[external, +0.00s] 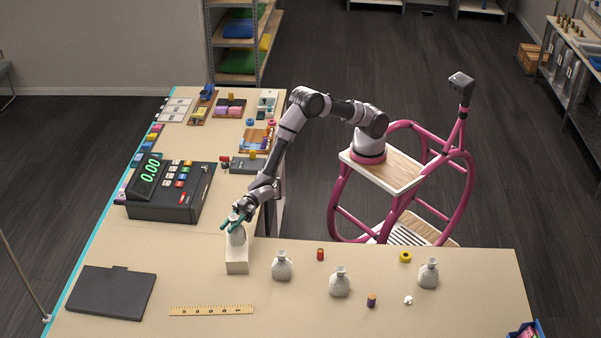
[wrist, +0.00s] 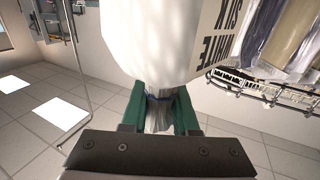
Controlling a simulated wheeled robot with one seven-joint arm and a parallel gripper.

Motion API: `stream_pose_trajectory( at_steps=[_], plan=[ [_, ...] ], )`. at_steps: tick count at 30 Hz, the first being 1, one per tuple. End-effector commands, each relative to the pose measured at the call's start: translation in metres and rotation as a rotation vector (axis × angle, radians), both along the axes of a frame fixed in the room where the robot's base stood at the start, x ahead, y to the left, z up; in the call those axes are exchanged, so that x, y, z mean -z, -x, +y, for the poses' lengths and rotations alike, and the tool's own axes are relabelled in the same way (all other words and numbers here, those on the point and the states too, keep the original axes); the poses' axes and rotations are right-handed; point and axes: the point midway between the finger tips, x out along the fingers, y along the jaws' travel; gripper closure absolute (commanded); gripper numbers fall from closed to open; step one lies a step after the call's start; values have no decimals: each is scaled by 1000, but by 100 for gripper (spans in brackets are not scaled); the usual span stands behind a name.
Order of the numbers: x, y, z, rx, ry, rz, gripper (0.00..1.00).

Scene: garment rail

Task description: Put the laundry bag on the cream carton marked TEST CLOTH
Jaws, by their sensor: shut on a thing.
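In the external view, my gripper (external: 238,220) with teal fingers is shut on the neck of a pale grey laundry bag (external: 237,238). The bag hangs upright right over the top of a cream carton (external: 237,263); I cannot tell whether its base touches the carton. No marking on the carton is readable. In the wrist view, the green fingers (wrist: 158,113) are closed on the gathered neck of the white bag (wrist: 145,40), below a blue tie. The bag fills the upper middle and hides what lies behind it.
Three similar bags (external: 282,267) stand right of the carton, among small coloured items. A yellow ruler (external: 212,310) and a dark flat board (external: 111,293) lie on the counter. A dark register (external: 170,192) stands behind left. The wrist view shows a black-lettered panel (wrist: 219,45) and hanging garments (wrist: 285,35).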

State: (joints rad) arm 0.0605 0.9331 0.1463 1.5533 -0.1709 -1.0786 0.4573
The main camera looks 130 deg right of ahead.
Motion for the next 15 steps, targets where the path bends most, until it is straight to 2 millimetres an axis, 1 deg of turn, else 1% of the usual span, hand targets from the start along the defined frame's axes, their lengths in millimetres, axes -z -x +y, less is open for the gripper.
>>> stream_pose_trajectory(
  at_steps=[1,3,6,15],
  plan=[
    [9,0,0,0,0,3,100],
    [20,0,1,-1,1,3,100],
    [30,0,0,-1,1,2,100],
    [32,0,0,0,0,1,100]
  ],
)
